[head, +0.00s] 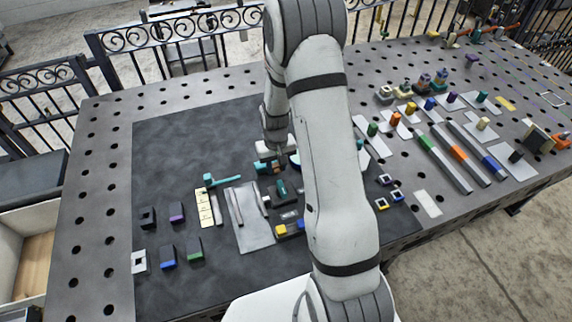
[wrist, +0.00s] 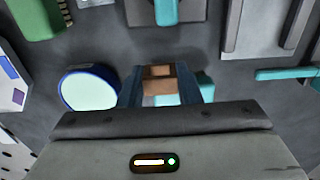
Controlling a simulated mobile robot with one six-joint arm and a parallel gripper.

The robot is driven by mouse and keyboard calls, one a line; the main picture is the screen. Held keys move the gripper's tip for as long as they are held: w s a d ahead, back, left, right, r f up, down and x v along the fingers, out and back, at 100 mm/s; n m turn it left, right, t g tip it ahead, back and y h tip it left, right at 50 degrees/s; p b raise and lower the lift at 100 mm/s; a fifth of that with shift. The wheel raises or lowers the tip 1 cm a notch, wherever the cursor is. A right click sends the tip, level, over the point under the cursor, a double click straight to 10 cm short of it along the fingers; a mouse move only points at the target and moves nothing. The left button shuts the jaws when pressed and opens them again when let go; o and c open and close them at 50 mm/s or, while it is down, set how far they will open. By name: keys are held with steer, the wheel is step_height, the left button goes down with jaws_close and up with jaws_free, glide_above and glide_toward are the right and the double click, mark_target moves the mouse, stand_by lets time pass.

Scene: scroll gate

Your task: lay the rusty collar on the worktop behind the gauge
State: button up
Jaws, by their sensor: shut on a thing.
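The rusty collar (wrist: 158,86), a small brown-orange piece, is between the fingers of my gripper (wrist: 158,75) in the wrist view. My gripper is shut on it. The gauge (wrist: 90,89), round with a pale face and dark blue rim, lies left of the fingers in the wrist view, apart from them. In the head view my gripper (head: 278,158) is low over the dark mat, and my arm hides much of that spot. The gauge (head: 295,158) shows only partly beside my arm. I cannot tell whether the collar touches the worktop (head: 105,140).
A teal T-shaped tool (head: 222,180), a yellow scale plate (head: 205,207) and a grey tray (head: 250,228) lie left of my gripper. A green block (wrist: 36,18) is near the gauge. The mat's upper left is clear.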

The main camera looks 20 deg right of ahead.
steer(key=shift+f, duration=1.1)
steer(key=shift+f, duration=0.2)
steer(key=o, duration=1.1)
steer(key=shift+r, duration=0.1)
